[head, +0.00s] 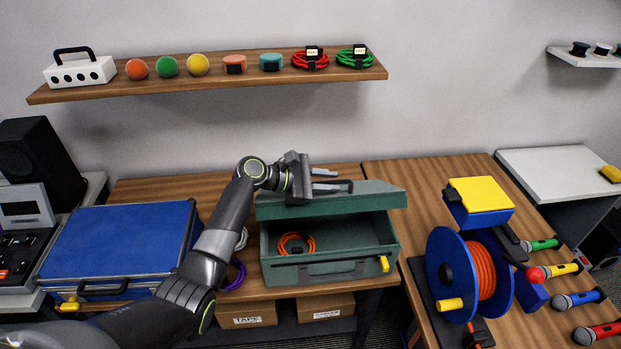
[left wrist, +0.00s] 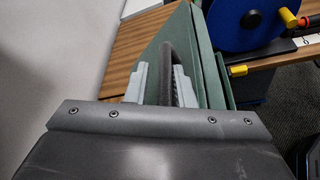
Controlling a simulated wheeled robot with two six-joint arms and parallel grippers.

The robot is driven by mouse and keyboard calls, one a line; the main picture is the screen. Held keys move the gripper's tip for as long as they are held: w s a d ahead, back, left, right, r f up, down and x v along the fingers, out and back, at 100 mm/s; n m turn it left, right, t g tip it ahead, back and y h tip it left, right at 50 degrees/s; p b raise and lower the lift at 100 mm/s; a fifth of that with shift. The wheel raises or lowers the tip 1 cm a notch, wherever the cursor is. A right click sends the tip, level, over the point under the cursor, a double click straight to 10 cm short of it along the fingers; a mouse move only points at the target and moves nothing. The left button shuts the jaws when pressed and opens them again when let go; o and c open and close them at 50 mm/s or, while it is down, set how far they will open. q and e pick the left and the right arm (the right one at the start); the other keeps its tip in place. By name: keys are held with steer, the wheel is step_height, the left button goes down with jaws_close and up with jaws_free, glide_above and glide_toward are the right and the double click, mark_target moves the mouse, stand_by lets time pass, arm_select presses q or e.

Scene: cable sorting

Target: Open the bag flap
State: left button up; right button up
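The green case-like bag (head: 390,240) stands at the middle of the table. Its green flap (head: 375,203) is raised at the back, leaving the front open, and it also shows in the left wrist view (left wrist: 205,60). An orange cable coil (head: 296,243) lies inside the bag. My left gripper (head: 326,180) is over the flap, its fingers apart. In the left wrist view, a dark grey bar (left wrist: 167,70) runs between the fingertips, nearer the right finger, with a gap to the left one. I cannot tell whether that finger touches it. My right gripper is not in view.
A blue case (head: 120,245) lies to the left, with purple and white cables beside it. A wooden shelf (head: 210,83) with small items hangs above. Cardboard boxes sit below the table.

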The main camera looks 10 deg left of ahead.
arm_select(q)
steer(key=b+v, duration=0.4)
steer(key=v, duration=1.2)
steer(key=shift+a+f+b, duration=0.1)
steer(key=shift+b, duration=0.2)
steer(key=shift+s+a+r, duration=0.25)
steer(key=shift+s+a, duration=0.05)
steer(key=shift+a, duration=0.1)
